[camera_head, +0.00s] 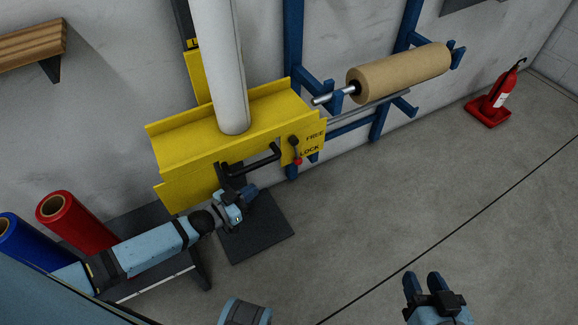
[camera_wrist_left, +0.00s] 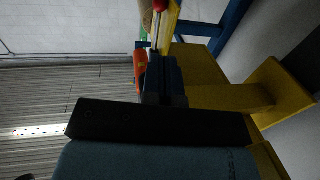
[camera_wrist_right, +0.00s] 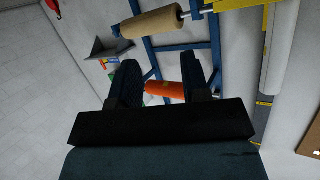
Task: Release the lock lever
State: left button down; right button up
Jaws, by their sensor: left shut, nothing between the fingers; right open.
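The lock lever (camera_head: 297,151) is on the front of the yellow housing (camera_head: 228,130). Its red knob hangs down beside the word LOCK, with FREE printed above. My left gripper (camera_head: 250,191) is shut and empty, below the black handle bar and to the lower left of the lever. It also shows in the left wrist view (camera_wrist_left: 164,72). My right gripper (camera_head: 424,282) is open and empty over the floor, and shows in the right wrist view (camera_wrist_right: 160,72).
A black handle bar (camera_head: 254,161) sticks out from the housing above my left gripper. A brown roll (camera_head: 400,73) sits on a blue frame (camera_head: 293,45). Red (camera_head: 78,224) and blue rolls (camera_head: 28,245) stand at left. A fire extinguisher (camera_head: 500,90) is at right.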

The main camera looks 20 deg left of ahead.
pick_arm(q)
jog(key=b, duration=0.4)
send_near(296, 153)
jog(key=w+d+f, duration=0.3)
jog(key=w+f, duration=0.2)
jog(key=w, duration=0.1)
jog(key=shift+w+d, duration=0.2)
jog(key=shift+w, duration=0.1)
pick_arm(e)
notch_tip(296, 153, up, 7)
jog(key=w+a+t+y, duration=0.1)
jog(key=a+t+y, duration=0.1)
jog(key=a+t, duration=0.1)
jog(key=shift+w+t+y, duration=0.25)
jog(key=shift+t+y, duration=0.05)
jog(key=shift+y, duration=0.1)
jog(key=shift+f, duration=0.2)
